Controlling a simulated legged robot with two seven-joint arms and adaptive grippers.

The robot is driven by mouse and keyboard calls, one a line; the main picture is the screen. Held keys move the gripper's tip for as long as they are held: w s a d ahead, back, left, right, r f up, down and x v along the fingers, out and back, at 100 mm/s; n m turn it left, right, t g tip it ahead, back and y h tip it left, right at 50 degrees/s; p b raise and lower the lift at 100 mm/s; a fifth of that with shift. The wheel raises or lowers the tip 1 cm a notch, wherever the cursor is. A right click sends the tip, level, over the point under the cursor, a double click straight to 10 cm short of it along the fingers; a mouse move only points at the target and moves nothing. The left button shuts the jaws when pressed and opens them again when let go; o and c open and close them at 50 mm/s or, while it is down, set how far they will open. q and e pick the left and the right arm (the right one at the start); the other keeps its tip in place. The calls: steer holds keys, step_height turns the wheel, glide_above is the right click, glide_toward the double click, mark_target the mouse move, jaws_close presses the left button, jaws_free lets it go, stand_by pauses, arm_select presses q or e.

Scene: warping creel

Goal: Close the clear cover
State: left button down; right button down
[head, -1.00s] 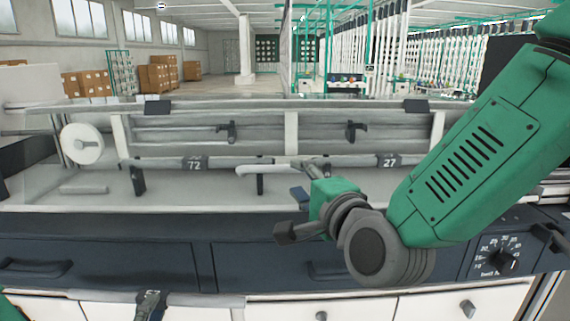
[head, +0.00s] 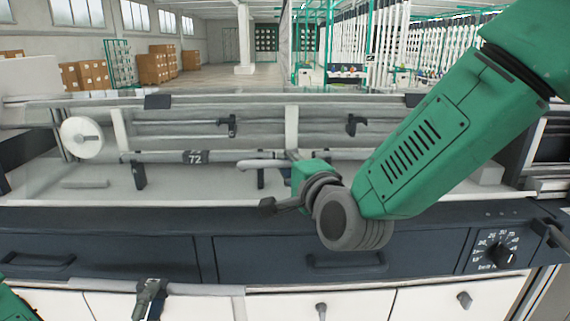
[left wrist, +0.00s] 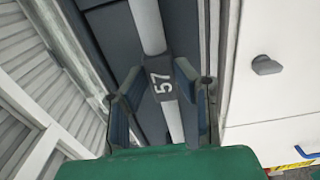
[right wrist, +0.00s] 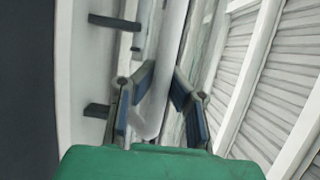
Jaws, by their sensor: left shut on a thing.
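The clear cover (head: 290,103) appears as a see-through panel with a pale frame and dark blocks along the back of the creel's long bay; its exact angle is hard to tell. A pale curved handle-like bar (head: 262,163) is at mid bay. My right gripper (head: 280,195) is just in front of it. In the right wrist view my right gripper's fingers (right wrist: 160,95) are apart, with a pale bar (right wrist: 172,60) between them; contact is unclear. My left gripper (head: 150,292) is shut on a pale rod (head: 205,289) labelled 57 (left wrist: 162,85), in front of the drawers.
A rod labelled 72 (head: 194,157) lies along the bay on dark holders. A white disc (head: 82,138) is at its left end. Navy drawers (head: 335,260) and a dial (head: 503,254) are below. My right arm hides the bay's right part.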

steer(key=shift+n+t+y, duration=0.4)
steer(key=shift+t, duration=0.5)
steer(key=shift+w+f+b, duration=0.55)
steer(key=shift+f+b, duration=0.35)
steer(key=shift+b, duration=1.15)
steer(key=shift+w+f+b, duration=0.55)
steer(key=shift+f+b, duration=0.35)
steer(key=shift+b, duration=1.1)
steer(key=shift+w+b, duration=0.1)
steer(key=shift+b, duration=0.35)
steer(key=shift+a, duration=0.1)
steer(key=c, duration=1.7)
jaws_free()
steer(key=shift+o, duration=0.8)
steer(key=shift+w, duration=0.1)
steer(key=shift+r, duration=0.15)
